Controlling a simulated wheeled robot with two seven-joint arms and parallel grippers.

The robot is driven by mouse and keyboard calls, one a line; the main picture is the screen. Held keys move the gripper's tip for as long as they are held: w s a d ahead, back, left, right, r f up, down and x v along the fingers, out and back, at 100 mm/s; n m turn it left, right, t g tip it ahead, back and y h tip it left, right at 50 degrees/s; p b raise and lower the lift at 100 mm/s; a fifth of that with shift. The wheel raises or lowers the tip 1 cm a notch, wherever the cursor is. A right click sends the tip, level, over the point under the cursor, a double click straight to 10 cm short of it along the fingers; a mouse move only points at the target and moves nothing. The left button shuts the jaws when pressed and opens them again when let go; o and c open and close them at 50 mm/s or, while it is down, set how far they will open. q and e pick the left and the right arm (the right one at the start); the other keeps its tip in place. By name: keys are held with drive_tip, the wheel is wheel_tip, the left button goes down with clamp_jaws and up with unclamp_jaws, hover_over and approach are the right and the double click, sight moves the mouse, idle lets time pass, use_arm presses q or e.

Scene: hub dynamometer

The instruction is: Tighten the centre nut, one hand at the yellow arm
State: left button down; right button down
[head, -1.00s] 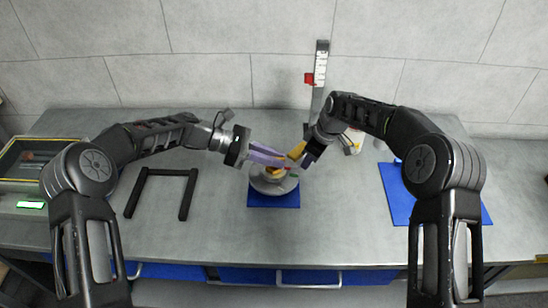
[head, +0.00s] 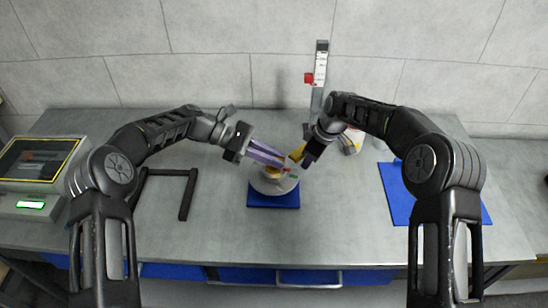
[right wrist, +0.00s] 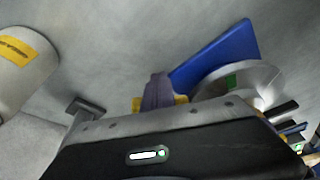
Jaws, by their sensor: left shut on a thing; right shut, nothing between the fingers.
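The hub (head: 285,185) is a round grey disc on a blue mat (head: 260,198), with a small yellow centre nut (head: 272,170) on top. My left gripper (head: 270,158), with long purple fingers, reaches over the hub and is shut at its centre; its fingers partly hide the nut. The yellow arm (head: 297,153) stands just right of those fingers. My right gripper (head: 304,157) is shut and empty beside the yellow arm; I cannot tell whether they touch. In the right wrist view, its purple fingers (right wrist: 158,92) have yellow on both sides, with the hub (right wrist: 235,82) to the right.
A grey post with a red part (head: 309,78) stands behind the hub. A white cylinder with a yellow label (right wrist: 18,50) is in the right wrist view. A black frame (head: 187,195) and a screen unit (head: 40,160) lie left, a larger blue mat (head: 398,195) right.

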use_arm(q)
drive_tip(key=c, duration=1.4)
unclamp_jaws()
drive_tip(key=shift+c, duration=0.2)
drive_tip(key=shift+r, duration=0.1)
wheel_tip(320, 180, up, 10)
drive_tip(key=shift+f, duration=0.1)
use_arm(e)
drive_tip(key=shift+r, duration=0.1)
